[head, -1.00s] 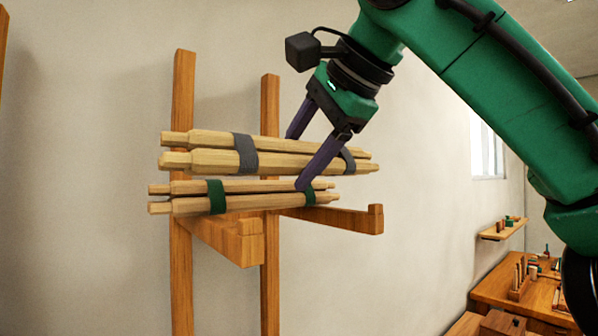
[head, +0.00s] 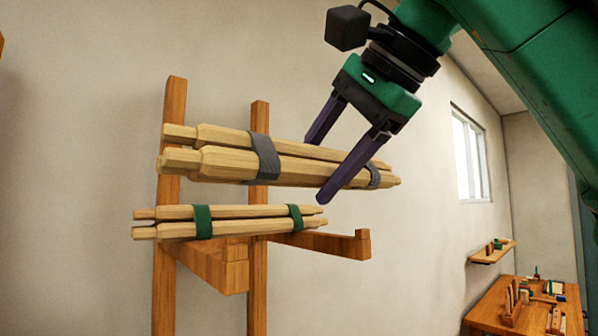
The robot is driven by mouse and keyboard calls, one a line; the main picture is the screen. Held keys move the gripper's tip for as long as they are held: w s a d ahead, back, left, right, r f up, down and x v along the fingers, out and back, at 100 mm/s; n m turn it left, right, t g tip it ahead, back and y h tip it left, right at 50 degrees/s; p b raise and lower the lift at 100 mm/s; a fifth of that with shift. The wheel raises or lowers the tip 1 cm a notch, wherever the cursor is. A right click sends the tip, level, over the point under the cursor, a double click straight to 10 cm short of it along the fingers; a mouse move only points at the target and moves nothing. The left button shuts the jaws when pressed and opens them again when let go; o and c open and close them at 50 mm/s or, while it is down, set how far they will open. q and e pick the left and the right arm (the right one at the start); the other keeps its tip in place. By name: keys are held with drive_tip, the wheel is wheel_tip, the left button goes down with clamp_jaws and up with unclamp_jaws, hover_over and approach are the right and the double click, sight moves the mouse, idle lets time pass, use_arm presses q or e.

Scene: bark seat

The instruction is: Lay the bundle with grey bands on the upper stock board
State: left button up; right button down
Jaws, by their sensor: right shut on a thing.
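The bundle with grey bands (head: 222,163) is several pale wooden pieces strapped by two grey bands. My right gripper (head: 320,169) comes down from the upper right and is shut on it between the bands, one finger on each side. The bundle is in the air, tilting slightly down to the right. Below it, with a gap of wall showing, a thinner bundle with green bands (head: 250,228) lies across two wooden rack arms (head: 310,243). No separate board that I can tell as the upper stock board shows. My left gripper is not in view.
Two wooden uprights (head: 258,290) stand against the plain wall, carrying the rack arms, which have raised end stops. A small wall shelf (head: 492,251) and a workbench (head: 535,308) with small items are at the lower right. The wall above the held bundle is clear.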

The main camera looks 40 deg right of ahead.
drive_tip(key=s, duration=1.5)
drive_tip(key=shift+s+a+p, duration=0.2)
drive_tip(key=shift+s+p, duration=0.1)
drive_tip(key=shift+p, duration=0.1)
drive_tip(key=shift+w+d, duration=0.1)
drive_tip(key=shift+w, duration=0.15)
